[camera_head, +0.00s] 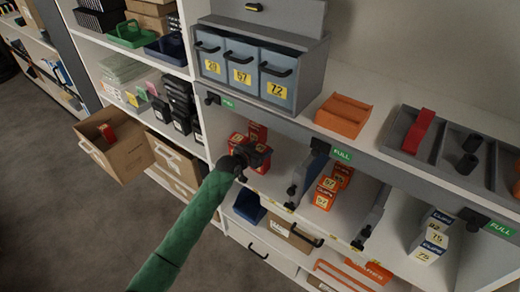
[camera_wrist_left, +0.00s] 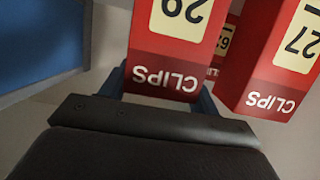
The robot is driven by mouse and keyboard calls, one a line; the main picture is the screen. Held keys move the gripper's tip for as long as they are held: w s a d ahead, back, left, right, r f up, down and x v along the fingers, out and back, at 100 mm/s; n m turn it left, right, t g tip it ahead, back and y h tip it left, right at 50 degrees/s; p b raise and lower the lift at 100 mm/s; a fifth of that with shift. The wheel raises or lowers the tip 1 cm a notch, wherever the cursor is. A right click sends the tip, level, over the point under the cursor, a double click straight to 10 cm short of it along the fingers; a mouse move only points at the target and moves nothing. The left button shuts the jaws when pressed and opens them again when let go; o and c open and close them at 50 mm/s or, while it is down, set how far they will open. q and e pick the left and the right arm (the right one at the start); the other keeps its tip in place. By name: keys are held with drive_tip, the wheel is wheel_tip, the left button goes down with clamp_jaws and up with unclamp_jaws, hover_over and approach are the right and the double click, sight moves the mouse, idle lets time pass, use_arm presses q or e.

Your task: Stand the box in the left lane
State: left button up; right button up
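My left gripper (camera_head: 243,156), on a green arm, reaches into the left lane of the open shelf. In the left wrist view its two bluish fingertips (camera_wrist_left: 160,98) lie on either side of a red CLIPS box (camera_wrist_left: 165,50), apparently closed on it. In the head view this box (camera_head: 260,158) sits at the front of the left lane, partly covered by the gripper. Its lettering is upside down in the wrist view. Another red CLIPS box (camera_wrist_left: 280,60) is close on the right, with more red behind. My right gripper is not in view.
A grey divider (camera_head: 307,172) bounds the left lane on the right. Orange boxes (camera_head: 328,190) fill part of the middle lane; white and blue boxes (camera_head: 430,238) stand farther right. Grey numbered bins (camera_head: 243,62) sit above. An open carton (camera_head: 115,148) is left of the arm.

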use_arm(q)
drive_tip(key=o, duration=0.3)
drive_tip(key=shift+o, duration=0.6)
drive_tip(key=shift+r, duration=0.15)
